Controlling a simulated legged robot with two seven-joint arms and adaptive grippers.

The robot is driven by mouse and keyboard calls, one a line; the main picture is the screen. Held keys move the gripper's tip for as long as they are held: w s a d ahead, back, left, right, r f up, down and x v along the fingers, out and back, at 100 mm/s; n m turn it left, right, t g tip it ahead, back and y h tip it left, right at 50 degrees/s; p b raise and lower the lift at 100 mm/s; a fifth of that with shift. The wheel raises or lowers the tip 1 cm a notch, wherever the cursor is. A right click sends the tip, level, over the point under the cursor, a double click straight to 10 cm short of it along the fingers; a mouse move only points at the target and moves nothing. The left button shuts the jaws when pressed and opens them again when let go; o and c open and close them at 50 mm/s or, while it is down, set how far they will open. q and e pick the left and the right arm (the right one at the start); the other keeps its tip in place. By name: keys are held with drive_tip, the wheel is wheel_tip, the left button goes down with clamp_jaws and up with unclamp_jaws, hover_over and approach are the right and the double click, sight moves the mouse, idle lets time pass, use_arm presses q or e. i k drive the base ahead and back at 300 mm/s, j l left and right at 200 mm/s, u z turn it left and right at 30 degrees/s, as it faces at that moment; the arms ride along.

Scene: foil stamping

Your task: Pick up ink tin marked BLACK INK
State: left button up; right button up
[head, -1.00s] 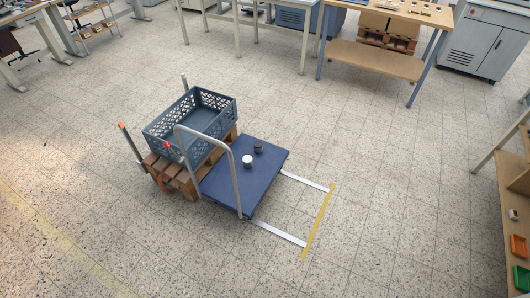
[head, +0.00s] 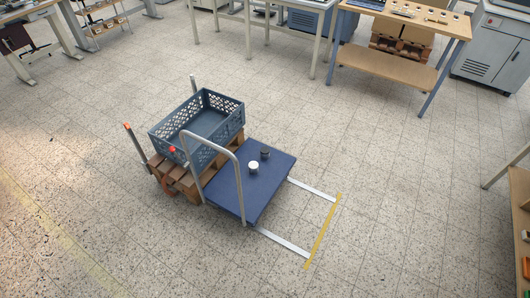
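Two small tins stand close together on the blue deck of a trolley (head: 262,200) in the middle of the head view. One tin is dark (head: 265,153) and stands farther back. The other tin has a white top (head: 253,168) and stands nearer and to the left. Their labels are too small to read, so I cannot tell which is marked BLACK INK. Neither of my grippers shows in the head view.
A blue-grey crate (head: 155,141) sits on a wooden pallet (head: 185,186) left of the trolley. The trolley's metal handle (head: 240,185) rises between crate and tins. Yellow tape (head: 323,231) and white strips mark the floor. A workbench (head: 385,66) stands at the back; floor ahead is open.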

sight(265, 151)
drive_tip(key=i+l+u, duration=0.1)
drive_tip(key=i+l, duration=0.5)
drive_tip(key=i, duration=0.2)
drive_tip(key=i+l+u, duration=0.1)
drive_tip(key=i+l, duration=0.6)
drive_tip(key=i, duration=0.1)
